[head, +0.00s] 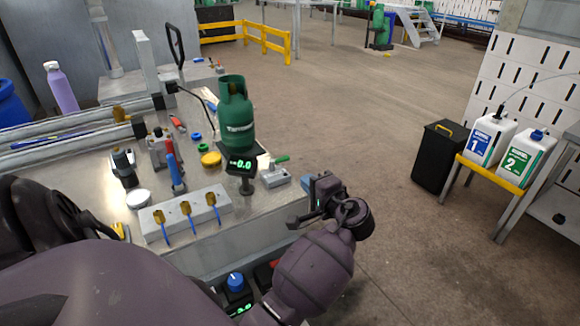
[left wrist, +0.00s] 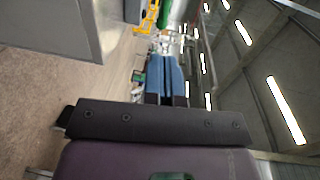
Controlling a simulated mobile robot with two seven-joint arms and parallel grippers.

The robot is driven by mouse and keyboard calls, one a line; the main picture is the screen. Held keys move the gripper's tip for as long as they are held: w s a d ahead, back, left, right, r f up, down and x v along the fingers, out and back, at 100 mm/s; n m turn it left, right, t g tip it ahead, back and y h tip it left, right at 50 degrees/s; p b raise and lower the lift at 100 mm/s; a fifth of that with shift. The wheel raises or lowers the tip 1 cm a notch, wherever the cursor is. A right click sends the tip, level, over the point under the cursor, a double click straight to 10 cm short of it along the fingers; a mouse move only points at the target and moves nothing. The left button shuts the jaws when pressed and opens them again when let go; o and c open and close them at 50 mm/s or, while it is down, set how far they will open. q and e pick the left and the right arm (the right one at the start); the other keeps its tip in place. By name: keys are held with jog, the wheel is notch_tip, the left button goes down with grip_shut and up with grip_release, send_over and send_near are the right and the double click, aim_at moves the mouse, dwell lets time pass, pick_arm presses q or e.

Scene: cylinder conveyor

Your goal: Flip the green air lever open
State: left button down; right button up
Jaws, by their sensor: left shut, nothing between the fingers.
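The green air lever (head: 281,159) sticks up and to the right from a small grey metal valve block (head: 275,177) at the right edge of the workbench. My left gripper (head: 293,223) is just in front of the block, beyond the bench's edge, apart from the lever. Its blue fingers (left wrist: 166,75) are together and empty in the left wrist view. A small green object (left wrist: 138,76) shows beside them there; I cannot tell whether it is the lever. My right gripper is not in view.
A green gas cylinder (head: 236,115) stands on the bench behind a small display (head: 240,172) reading 0.0. A grey block with several brass fittings (head: 187,212) lies left of the lever. Open floor (head: 350,120) is to the right, with a black bin (head: 437,156) farther off.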

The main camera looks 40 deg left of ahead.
pick_arm(q)
jog(key=shift+a, duration=0.1)
jog(key=x, duration=0.9)
jog(key=shift+w+a, duration=0.15)
jog(key=shift+a, duration=0.25)
jog(key=shift+f, duration=0.1)
